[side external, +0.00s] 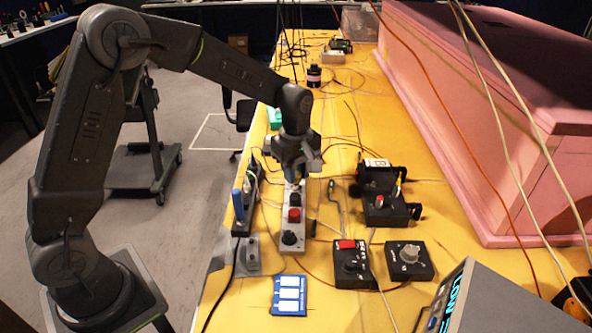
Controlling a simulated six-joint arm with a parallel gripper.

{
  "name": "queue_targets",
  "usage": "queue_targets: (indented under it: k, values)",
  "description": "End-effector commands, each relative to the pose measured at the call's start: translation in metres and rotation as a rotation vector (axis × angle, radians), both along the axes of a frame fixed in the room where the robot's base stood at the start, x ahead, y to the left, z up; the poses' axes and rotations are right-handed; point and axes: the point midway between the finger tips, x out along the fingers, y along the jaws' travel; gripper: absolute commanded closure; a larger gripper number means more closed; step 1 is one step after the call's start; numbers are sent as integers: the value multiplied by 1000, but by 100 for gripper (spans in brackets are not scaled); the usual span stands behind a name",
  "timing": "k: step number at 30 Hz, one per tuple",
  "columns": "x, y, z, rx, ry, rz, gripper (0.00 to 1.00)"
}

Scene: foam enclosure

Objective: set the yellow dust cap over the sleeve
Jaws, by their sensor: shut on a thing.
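My gripper (296,176) points down over the far end of a narrow grey control panel (291,225). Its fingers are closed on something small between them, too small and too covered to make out. I cannot tell whether this is the yellow dust cap, or whether it touches the panel. A small yellowish upright piece (397,189) shows on a black box (385,210) to the right of my gripper. I cannot tell whether it is the cap or another part. I cannot pick out the sleeve with certainty.
The panel carries a red button (294,214) and black knobs. Two black control boxes (351,265) (408,260) stand to its lower right. A blue card (289,295) lies in front, and a power strip (245,205) stands left. Cables cross the yellow table; a pink foam block (480,140) bounds the right.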

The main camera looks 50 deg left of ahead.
Motion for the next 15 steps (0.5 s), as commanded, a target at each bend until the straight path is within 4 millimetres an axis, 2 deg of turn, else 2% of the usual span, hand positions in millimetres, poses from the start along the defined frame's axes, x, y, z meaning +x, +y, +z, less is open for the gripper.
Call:
queue_targets:
  k: [15]
  values:
    - [0, 0, -5, 0, 1, 0, 96]
